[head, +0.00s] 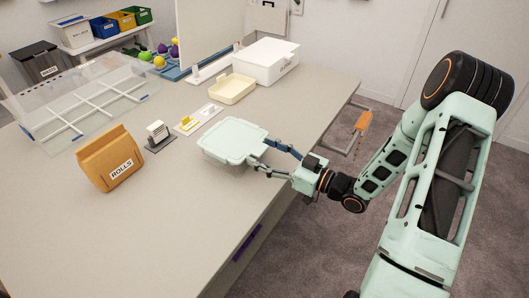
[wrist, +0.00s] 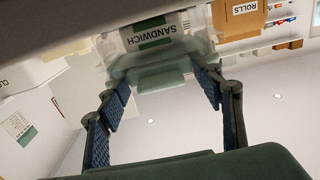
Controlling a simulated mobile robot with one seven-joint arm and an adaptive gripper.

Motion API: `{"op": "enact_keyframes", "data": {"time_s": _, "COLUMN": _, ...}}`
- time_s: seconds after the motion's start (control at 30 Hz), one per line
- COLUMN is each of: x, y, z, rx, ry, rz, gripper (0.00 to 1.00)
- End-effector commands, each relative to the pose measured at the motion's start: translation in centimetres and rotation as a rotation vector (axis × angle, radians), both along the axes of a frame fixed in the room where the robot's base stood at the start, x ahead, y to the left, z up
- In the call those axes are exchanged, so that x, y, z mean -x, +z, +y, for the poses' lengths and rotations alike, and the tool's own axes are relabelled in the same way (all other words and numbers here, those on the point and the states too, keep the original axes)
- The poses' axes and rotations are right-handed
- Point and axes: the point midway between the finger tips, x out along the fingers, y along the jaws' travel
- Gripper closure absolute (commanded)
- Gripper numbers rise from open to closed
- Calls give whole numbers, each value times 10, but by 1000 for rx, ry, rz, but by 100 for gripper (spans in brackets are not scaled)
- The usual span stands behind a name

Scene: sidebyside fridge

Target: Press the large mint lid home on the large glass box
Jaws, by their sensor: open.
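The large mint lid (head: 232,138) lies on top of the large glass box (head: 226,160) at the middle of the table. In the upside-down wrist view, the glass box (wrist: 126,42) shows a SANDWICH label, and the mint lid shows a front tab (wrist: 160,79). I cannot tell whether the lid is fully seated all round. My gripper (head: 259,150) is at the right side of the box, about level with the lid. Its two fingers (wrist: 160,88) are spread wide with nothing held between them. Whether the fingertips touch the lid is unclear.
A cream tray (head: 232,89) and a white lidded box (head: 265,62) stand behind. A clear divided bin (head: 75,105) is at the back left. The table front is clear.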

Motion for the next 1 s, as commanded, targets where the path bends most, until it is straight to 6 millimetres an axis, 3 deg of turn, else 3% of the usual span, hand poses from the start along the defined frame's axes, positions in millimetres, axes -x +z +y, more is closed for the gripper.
{"op": "enact_keyframes", "data": {"time_s": 0.23, "x": 8, "y": 0, "z": -13, "rx": 1, "ry": -3, "rz": 1, "gripper": 40}}
{"op": "enact_keyframes", "data": {"time_s": 0.7, "x": 64, "y": 0, "z": -84, "rx": 1, "ry": -3, "rz": -1, "gripper": 40}}
{"op": "enact_keyframes", "data": {"time_s": 1.0, "x": 74, "y": 0, "z": -95, "rx": -1, "ry": 0, "rz": -1, "gripper": 40}}
